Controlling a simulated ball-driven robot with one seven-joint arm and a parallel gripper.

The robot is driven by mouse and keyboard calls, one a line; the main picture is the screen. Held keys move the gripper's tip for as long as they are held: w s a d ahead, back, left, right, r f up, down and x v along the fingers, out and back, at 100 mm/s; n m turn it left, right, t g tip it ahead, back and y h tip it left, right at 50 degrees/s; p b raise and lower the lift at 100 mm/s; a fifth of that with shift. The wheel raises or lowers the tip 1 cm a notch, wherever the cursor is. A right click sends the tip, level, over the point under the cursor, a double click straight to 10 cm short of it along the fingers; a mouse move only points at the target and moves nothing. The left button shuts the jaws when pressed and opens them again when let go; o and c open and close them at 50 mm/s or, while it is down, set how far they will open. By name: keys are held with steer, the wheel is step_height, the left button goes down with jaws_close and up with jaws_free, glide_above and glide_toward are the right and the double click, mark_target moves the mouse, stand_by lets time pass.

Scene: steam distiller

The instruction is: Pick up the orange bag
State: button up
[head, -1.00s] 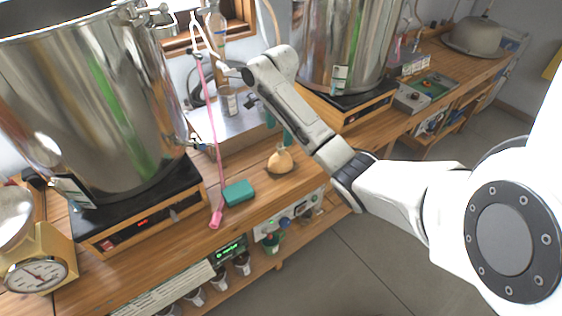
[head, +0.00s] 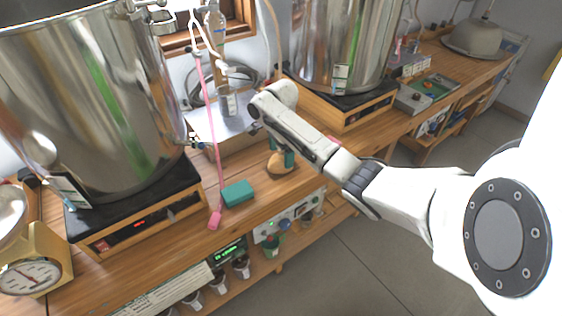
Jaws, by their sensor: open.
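The orange bag (head: 278,165), a small light-orange pouch, stands on the wooden bench in the middle of the head view. My gripper (head: 282,150) is over it, with its teal fingers pointing down. One finger overlaps the bag's upper right part in the picture, and the other shows only in part at its upper left. The jaws are open. The bag's top is partly hidden by the fingers, and I cannot tell whether they touch it.
A green block (head: 238,193) and a pink tube (head: 217,150) are left of the bag. Large steel pots (head: 95,110) on heaters stand at left and behind. A metal box (head: 214,130) is behind the bag. The bench's front edge is close.

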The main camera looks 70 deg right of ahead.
steer(key=shift+f, duration=0.2)
steer(key=c, duration=1.3)
steer(key=shift+o, duration=0.2)
steer(key=shift+r, duration=0.1)
